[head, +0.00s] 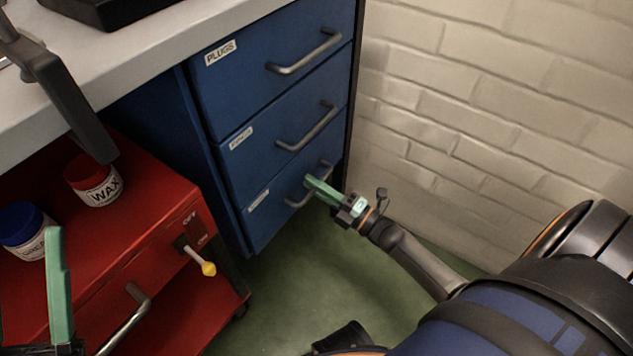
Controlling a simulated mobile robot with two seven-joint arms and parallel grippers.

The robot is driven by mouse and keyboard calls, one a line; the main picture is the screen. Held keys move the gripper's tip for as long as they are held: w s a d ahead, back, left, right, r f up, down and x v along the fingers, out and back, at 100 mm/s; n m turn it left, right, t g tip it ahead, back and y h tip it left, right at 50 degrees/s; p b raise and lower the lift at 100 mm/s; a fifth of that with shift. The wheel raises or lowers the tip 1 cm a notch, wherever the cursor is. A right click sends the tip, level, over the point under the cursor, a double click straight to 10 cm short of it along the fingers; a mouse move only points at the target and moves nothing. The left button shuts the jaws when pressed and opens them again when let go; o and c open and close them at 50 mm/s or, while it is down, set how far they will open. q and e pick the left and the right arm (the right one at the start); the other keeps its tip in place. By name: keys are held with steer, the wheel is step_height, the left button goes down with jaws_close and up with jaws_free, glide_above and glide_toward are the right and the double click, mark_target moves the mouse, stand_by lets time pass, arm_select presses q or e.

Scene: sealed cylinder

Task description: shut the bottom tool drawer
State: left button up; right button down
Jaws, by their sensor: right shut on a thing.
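The bottom tool drawer (272,215) is the lowest of three blue drawers under the bench. Its front looks about flush with the drawers above, with no open gap that I can make out. Its bar handle (291,203) is partly hidden by my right gripper (314,186), which is shut on the handle near its right end. My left gripper (58,290) is at the lower left, in front of the red cabinet. Only one green finger shows clearly, so its opening cannot be told.
A red cabinet (165,215) stands left of the drawers, with a red wax jar (93,184) and a blue-lidded jar (24,232) on top. A brick wall (500,90) is at right; green floor (300,275) lies between.

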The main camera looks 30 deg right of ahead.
steer(key=shift+w, duration=0.1)
steer(key=c, duration=1.2)
jaws_free()
steer(key=shift+o, duration=0.2)
steer(key=p+v, duration=0.2)
steer(key=v, duration=1)
steer(key=shift+s, duration=0.35)
